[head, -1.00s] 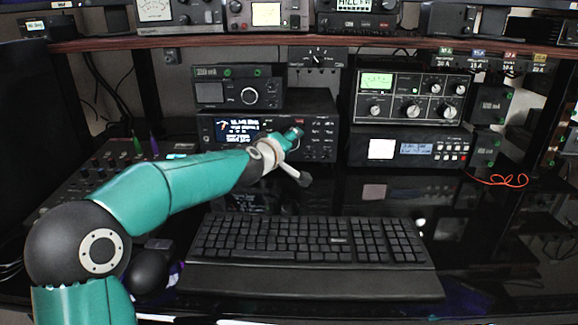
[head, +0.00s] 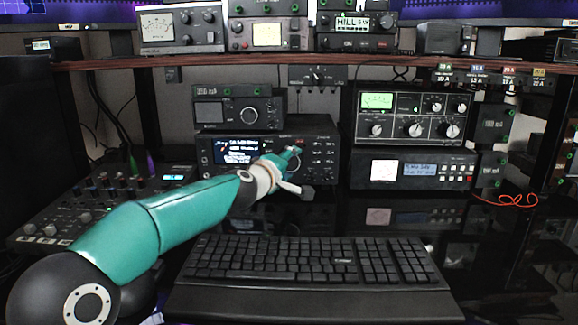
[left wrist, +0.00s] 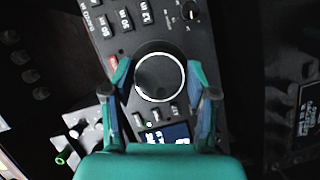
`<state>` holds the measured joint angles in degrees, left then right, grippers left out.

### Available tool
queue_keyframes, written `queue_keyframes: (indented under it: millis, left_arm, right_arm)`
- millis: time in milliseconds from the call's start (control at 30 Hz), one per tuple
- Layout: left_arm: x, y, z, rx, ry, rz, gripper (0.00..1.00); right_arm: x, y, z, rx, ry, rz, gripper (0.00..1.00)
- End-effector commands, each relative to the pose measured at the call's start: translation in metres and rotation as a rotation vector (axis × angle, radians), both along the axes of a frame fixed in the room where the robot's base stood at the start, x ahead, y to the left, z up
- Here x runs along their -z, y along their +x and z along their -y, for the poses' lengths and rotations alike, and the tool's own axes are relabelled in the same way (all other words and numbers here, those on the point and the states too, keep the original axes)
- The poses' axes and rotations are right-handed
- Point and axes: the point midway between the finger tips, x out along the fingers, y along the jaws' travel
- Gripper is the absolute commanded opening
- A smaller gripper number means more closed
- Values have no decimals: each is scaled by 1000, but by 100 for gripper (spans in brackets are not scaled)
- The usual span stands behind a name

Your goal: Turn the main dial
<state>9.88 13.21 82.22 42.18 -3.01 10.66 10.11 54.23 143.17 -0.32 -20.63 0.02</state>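The main dial (left wrist: 160,77), a large round dark knob with a pale rim, sits on the front panel of a black radio in the left wrist view. In the head view the same radio (head: 207,153), with its lit screen, stands at the middle of the desk; my gripper hides most of its dial. My left gripper (head: 293,153) is at the radio's front. In the left wrist view my left gripper (left wrist: 163,78) is open, one finger on each side of the dial, with a visible gap to its rim. My right gripper is not in view.
A black keyboard (head: 310,262) lies in front of the radio, below my arm. A mixer (head: 70,217) stands at left. A smaller radio (head: 238,108) sits on top; another unit (head: 411,168) stands at right. A shelf (head: 330,60) runs above.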

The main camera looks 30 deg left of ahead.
Motion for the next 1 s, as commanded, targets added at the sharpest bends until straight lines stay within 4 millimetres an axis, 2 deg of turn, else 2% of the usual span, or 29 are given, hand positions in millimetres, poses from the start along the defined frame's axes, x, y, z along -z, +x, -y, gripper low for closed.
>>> queue_keyframes:
  millis: [33,133,467,633,833,1000]
  left_arm:
    - [6,0,-1,0,-3,-10,65]
    - [5,0,-1,0,-2,-8,81]
    - [2,0,0,0,1,-3,81]
    - [0,-7,1,0,2,-2,81]
    - [-3,-29,5,0,3,-1,81]
    - [-7,-67,11,0,1,-1,81]
  right_arm:
    - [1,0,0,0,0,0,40]
    - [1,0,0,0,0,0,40]
    - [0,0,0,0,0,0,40]
    - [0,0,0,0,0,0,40]
    - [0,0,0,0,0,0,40]
    - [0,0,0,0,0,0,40]
